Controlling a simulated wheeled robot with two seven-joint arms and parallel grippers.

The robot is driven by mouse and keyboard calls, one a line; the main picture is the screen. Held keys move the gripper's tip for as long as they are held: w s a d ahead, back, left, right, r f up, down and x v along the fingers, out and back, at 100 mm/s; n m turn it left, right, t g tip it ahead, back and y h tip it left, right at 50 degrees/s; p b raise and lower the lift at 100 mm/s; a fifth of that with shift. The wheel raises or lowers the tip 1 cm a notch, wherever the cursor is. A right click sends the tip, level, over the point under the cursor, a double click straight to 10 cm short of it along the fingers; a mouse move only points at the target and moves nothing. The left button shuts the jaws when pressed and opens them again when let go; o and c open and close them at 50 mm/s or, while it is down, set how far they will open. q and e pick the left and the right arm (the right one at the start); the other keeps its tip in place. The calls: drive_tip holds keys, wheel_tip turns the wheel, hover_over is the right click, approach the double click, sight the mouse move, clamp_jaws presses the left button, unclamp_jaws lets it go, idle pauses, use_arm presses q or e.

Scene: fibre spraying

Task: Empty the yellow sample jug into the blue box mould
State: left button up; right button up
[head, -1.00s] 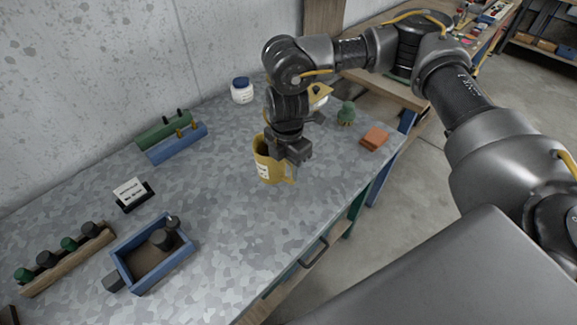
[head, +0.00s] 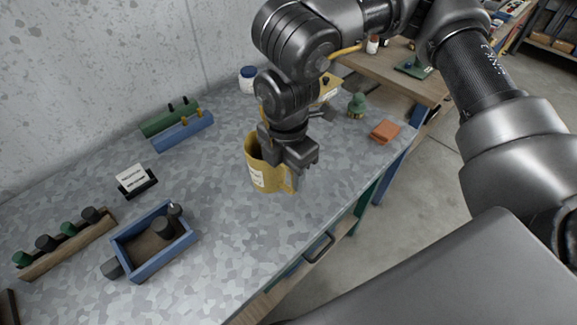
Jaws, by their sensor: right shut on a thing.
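The yellow sample jug (head: 264,178) stands upright near the middle of the bench, with a pale label on its side. My right gripper (head: 293,168) is shut on it at its right side, and the fingers hide part of the rim and handle. I cannot tell whether the jug touches the bench. The blue box mould (head: 153,243) lies to the left and nearer the front, open at the top. It has a brown floor, a dark cylinder standing inside and dark knobs on its outside. My left gripper is out of view.
A wooden rack with dark and green knobs (head: 66,245) is left of the mould. A small sign (head: 134,179), blue and green blocks (head: 180,131) and a white jar (head: 248,80) stand towards the wall. An orange block (head: 384,131) is at right. Bench between jug and mould is clear.

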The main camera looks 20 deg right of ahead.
drive_tip(key=shift+s+a+r, duration=0.25)
drive_tip(key=shift+s+a, duration=0.05)
drive_tip(key=shift+s, duration=0.1)
